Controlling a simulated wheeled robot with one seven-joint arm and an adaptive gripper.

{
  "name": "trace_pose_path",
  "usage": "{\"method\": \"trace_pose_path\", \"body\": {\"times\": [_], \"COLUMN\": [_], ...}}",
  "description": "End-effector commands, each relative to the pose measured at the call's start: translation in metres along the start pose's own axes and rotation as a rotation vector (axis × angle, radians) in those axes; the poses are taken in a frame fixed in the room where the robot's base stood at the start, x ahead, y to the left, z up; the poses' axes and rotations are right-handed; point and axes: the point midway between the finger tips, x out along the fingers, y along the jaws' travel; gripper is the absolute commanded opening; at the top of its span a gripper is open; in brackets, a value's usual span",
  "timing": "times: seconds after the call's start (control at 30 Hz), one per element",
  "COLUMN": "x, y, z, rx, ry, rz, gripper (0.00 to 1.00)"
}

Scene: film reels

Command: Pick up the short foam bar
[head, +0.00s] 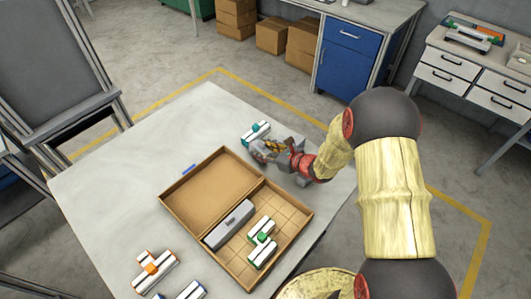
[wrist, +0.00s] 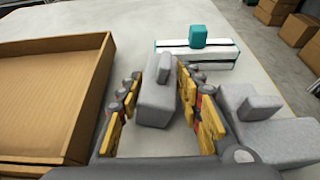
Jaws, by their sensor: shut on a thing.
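My gripper (head: 272,151) is over the far right part of the table, beyond the cardboard box. In the wrist view its yellow-padded fingers (wrist: 156,103) are closed on a short grey foam bar (wrist: 157,100) with a raised part on top. The bar sits between the fingers, low over the table; I cannot tell whether it touches the tabletop. In the head view the bar is mostly hidden by the gripper. A second grey foam piece (wrist: 250,108) lies just right of the fingers. A longer grey foam bar (head: 229,224) lies in the box.
A white and teal piece (wrist: 195,55) lies just beyond the gripper. The open cardboard box (head: 186,222) holds a white and green piece (head: 262,242).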

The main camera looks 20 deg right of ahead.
Motion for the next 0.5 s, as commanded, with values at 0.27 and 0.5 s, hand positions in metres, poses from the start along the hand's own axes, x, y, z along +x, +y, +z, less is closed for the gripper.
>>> {"method": "trace_pose_path", "body": {"times": [0.27,0.5], "x": [-0.013,-0.066], "y": [0.000,0.003], "z": [0.033,0.059], "rx": [-0.003,-0.002], "ry": [-0.003,-0.003], "rz": [-0.001,-0.004], "gripper": [0.10,0.10]}}
